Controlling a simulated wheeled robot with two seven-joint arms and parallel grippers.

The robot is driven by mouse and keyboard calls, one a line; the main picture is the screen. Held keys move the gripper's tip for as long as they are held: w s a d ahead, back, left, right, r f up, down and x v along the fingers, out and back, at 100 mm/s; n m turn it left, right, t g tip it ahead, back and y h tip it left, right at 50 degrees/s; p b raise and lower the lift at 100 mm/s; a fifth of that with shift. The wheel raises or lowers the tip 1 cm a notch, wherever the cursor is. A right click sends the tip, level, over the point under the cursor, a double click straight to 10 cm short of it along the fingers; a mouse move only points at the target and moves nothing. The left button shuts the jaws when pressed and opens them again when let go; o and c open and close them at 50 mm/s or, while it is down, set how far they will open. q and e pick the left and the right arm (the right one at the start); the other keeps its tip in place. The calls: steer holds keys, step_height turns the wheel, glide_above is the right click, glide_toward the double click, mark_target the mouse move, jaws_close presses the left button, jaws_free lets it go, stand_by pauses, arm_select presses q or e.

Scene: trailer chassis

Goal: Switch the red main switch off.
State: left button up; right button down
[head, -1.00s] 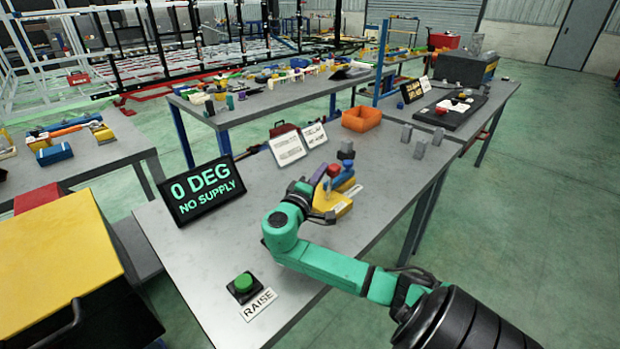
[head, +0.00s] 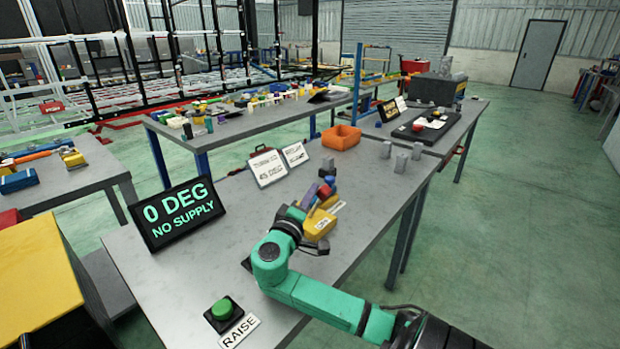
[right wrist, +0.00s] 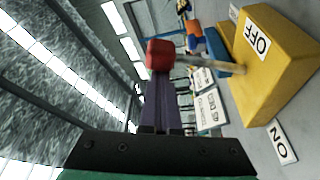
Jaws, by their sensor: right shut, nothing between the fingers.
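The main switch is a yellow box (head: 319,223) on the near table, with a red-knobbed lever (head: 324,191). In the right wrist view the yellow box (right wrist: 285,68) carries an OFF label, and an ON plate (right wrist: 282,142) lies beside it. A pale rod runs from the box to the red knob (right wrist: 158,55). My right gripper (head: 310,195) is shut and empty. Its purple fingers (right wrist: 160,103) point at the red knob, with their tips close to it; I cannot tell whether they touch. My left gripper is not in view.
A black display (head: 178,213) reads "0 DEG NO SUPPLY". A green RAISE button (head: 222,309) stands at the near edge. Blue and dark knobs (head: 330,180) are just behind the red one. White signs (head: 268,168), an orange bin (head: 341,137) and grey blocks (head: 401,163) stand farther back.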

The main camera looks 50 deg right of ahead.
steer(key=shift+s+f, duration=0.1)
step_height(320, 180, up, 20)
stand_by(0.4)
steer(key=shift+r, duration=0.2)
